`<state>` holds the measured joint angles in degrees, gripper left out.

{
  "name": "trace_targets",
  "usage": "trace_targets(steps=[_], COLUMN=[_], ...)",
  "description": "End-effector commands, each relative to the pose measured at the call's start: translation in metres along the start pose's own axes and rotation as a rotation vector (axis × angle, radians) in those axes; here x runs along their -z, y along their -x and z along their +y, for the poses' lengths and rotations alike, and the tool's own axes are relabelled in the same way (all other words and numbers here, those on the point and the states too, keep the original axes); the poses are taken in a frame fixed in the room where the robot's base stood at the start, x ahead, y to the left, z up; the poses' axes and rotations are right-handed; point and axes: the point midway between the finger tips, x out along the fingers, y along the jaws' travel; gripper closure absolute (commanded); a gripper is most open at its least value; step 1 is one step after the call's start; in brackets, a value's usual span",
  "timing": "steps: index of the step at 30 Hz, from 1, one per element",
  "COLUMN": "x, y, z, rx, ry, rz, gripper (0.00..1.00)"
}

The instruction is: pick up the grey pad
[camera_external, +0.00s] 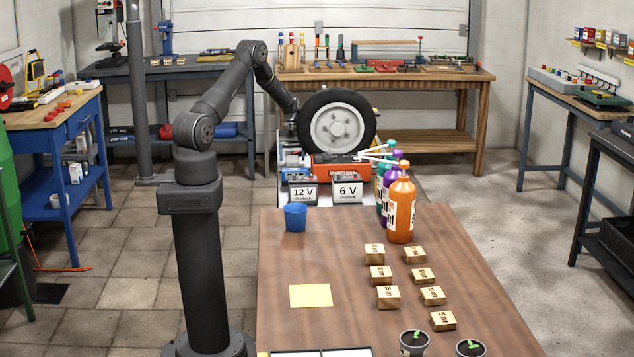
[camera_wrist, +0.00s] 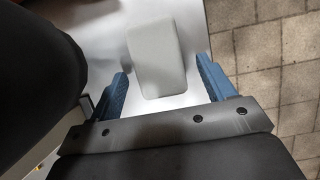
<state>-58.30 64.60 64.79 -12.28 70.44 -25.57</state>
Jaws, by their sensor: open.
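The grey pad (camera_wrist: 155,60) shows in the wrist view as a pale block with rounded corners, lying on a shiny light-grey surface (camera_wrist: 190,14). My gripper (camera_wrist: 160,70) is open, with one blue finger on each side of the pad. A gap shows between each finger and the pad; I cannot tell how high the fingers are above the surface. In the external view my arm reaches to the back, beside the wheel, and I cannot make out the pad or the fingertips there.
The black tyre (camera_external: 307,123) stands close to my wrist; a large dark shape fills the wrist view's left side. Battery boxes (camera_external: 347,192), a red-orange unit (camera_external: 340,168) and bottles (camera_external: 401,208) stand nearer the camera. The wooden table (camera_external: 350,265) holds wooden blocks and a blue cup (camera_external: 295,218).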

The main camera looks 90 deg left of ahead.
Motion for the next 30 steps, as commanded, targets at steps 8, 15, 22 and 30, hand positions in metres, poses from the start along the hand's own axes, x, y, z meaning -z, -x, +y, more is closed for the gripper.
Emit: trace_targets(steps=[8,15,22,30], x=[0.0,0.0,-0.002,-0.006], y=[0.001,0.001,0.005,0.015], z=[0.0,0.0,0.0,-0.023], rx=[0.0,0.0,0.0,0.0], ry=[0.0,0.0,-0.001,0.002], rz=[0.0,0.0,0.001,-0.001], gripper=[0.54,0.73,0.73,0.73])
